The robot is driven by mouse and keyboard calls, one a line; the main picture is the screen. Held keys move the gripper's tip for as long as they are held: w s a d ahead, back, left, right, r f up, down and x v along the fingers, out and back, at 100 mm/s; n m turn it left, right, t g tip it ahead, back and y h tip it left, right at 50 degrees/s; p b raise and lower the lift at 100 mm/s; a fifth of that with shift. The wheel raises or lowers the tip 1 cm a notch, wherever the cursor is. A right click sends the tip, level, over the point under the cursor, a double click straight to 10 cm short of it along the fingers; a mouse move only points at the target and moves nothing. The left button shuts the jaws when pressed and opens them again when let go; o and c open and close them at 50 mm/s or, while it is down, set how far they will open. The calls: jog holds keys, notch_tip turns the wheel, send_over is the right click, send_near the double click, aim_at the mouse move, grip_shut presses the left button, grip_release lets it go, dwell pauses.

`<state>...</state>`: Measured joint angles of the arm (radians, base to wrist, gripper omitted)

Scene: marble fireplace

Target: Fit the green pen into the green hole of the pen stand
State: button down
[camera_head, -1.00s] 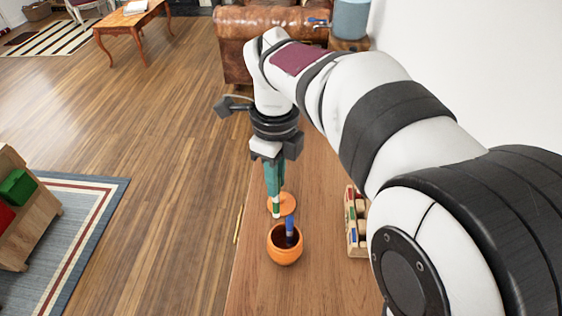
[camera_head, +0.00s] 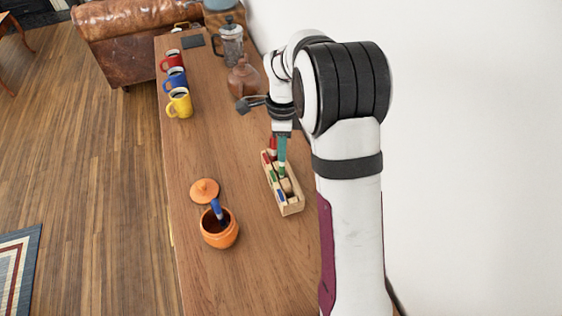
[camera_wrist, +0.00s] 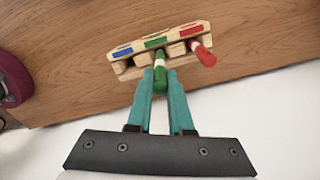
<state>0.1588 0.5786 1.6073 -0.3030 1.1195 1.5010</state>
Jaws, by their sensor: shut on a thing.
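The wooden pen stand (camera_head: 293,208) sits on the long table, with blue, green and red labels; it shows in the wrist view (camera_wrist: 131,70). My gripper (camera_head: 282,163) is over its middle, with teal fingers (camera_wrist: 160,84) shut on the green pen (camera_wrist: 160,65). In the wrist view the green pen, with its white band, lines up with the green label at the middle slot. I cannot tell how deep its tip is. The red pen (camera_wrist: 204,54) stands in the stand by the red label. The blue pen (camera_head: 216,208) leans in an orange pot (camera_head: 219,237).
An orange lid (camera_head: 204,190) lies behind the pot. Red, blue and yellow mugs (camera_head: 179,103) stand along the far left edge. A brown jug (camera_head: 243,80) and a French press (camera_head: 231,42) stand behind my gripper. The white wall (camera_head: 470,150) is close on the right.

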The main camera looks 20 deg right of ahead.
jog(key=shift+f, duration=1.45)
jog(key=shift+f, duration=0.15)
jog(key=c, duration=0.8)
grip_release()
